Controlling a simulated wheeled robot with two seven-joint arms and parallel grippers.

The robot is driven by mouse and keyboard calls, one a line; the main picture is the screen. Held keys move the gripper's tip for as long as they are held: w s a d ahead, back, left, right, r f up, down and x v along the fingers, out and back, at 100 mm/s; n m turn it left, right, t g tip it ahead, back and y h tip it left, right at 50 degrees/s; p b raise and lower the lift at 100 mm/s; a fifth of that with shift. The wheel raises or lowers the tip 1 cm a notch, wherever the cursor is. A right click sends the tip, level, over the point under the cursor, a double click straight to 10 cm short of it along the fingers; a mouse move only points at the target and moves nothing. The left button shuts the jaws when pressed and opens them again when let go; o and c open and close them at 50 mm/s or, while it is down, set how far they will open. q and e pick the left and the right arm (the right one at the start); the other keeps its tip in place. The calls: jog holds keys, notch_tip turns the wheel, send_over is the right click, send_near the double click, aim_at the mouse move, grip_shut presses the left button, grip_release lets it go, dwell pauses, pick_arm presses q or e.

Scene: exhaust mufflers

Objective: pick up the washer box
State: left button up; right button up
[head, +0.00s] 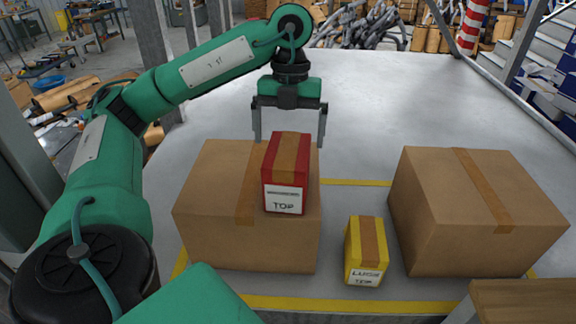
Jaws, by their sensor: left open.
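A red box (286,172) with a brown tape strip and a white label reading "TOP" stands upright at the large left carton (210,210). Its upper label line is too small to read. Contact cannot be told. My right gripper is not in view.
A second large carton (470,210) stands on the right, with the yellow box between the two cartons. Yellow lines (330,305) mark the table (400,100) around them. The table behind is clear. A wooden surface (525,302) shows at bottom right.

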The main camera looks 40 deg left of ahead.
aim_at(288, 162)
pick_arm(q)
jog(key=shift+s+d+f, duration=0.1)
jog(key=shift+s+f, duration=0.05)
jog(key=shift+f, duration=1)
jog(key=shift+s+d+f, duration=0.15)
jog(key=shift+s+f, duration=0.05)
jog(key=shift+f, duration=0.95)
jog(key=shift+s+d+f, duration=0.1)
jog(key=shift+s+f, duration=0.05)
jog(key=shift+f, duration=1)
jog(key=c, duration=1.3)
